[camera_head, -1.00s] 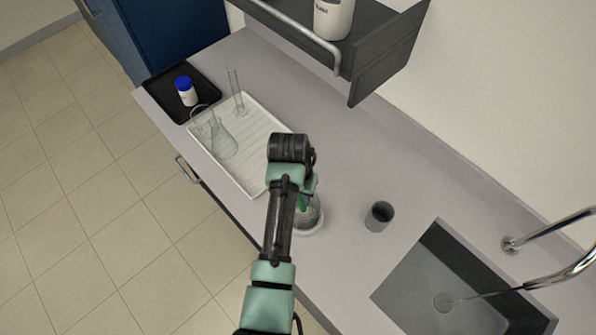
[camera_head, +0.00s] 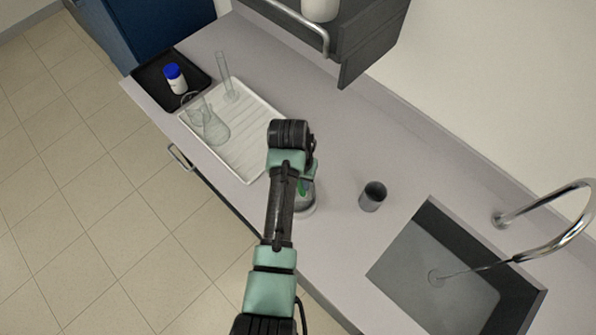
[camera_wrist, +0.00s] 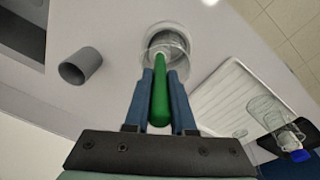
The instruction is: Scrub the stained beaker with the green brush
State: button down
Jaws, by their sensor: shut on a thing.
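Stains cannot be told clearly.
A dark grey cup (camera_head: 372,197) stands right of the beaker, before the sink (camera_head: 400,275) and faucet (camera_head: 560,235). A white ribbed tray (camera_head: 245,165) with glassware lies left. A black tray (camera_head: 150,80) holds a blue-capped bottle (camera_head: 175,78). A shelf (camera_head: 365,45) overhangs the back.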

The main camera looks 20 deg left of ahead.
jog(key=shift+f, duration=0.1)
dwell(1.4)
jog(key=shift+a, duration=0.1)
jog(key=shift+a, duration=0.7)
